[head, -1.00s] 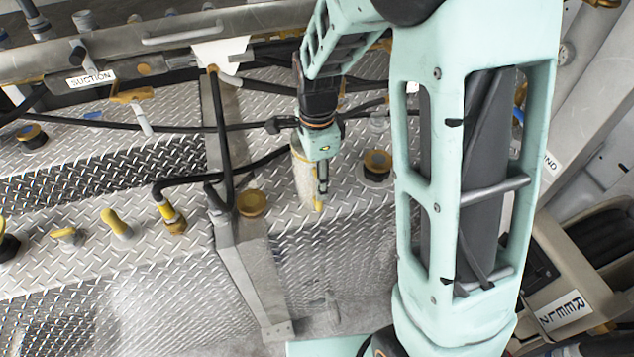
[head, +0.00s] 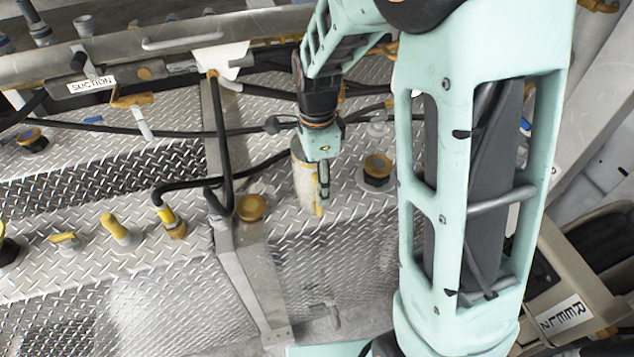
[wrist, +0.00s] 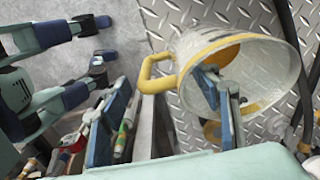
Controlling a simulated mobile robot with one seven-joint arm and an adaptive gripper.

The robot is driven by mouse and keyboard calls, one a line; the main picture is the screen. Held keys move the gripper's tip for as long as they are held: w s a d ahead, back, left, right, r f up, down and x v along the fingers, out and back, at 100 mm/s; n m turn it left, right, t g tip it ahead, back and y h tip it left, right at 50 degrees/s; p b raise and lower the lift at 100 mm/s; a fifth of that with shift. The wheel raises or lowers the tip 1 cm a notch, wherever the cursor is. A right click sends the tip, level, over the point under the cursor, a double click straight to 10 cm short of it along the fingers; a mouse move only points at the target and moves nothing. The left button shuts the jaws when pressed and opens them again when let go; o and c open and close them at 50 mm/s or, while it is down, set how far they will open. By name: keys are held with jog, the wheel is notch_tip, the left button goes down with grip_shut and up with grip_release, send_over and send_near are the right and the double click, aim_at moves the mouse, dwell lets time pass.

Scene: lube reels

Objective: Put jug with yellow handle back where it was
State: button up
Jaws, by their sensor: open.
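The jug with the yellow handle (head: 304,184) is a pale, see-through cylinder on the diamond-plate deck in the head view, partly hidden by my gripper (head: 322,182). In the wrist view the jug (wrist: 262,62) shows its wide mouth and a yellow rim line. Its yellow handle (wrist: 147,74) points left. My gripper (wrist: 163,84) is open there. One blue-padded finger is outside the jug on the handle side. The other overlaps the jug's mouth and seems to be inside it. The handle-side wall lies between the fingers; I cannot tell whether either touches it.
An upright metal divider (head: 243,285) stands left of the jug. A yellow-brown cap (head: 251,208) is near its top, and another capped fitting (head: 377,168) is right of the jug. Black hoses (head: 190,184) and yellow valve handles (head: 118,228) occupy the deck to the left.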

notch_tip(320, 180, up, 11)
dwell(0.3)
jog(key=shift+s+f, duration=0.1)
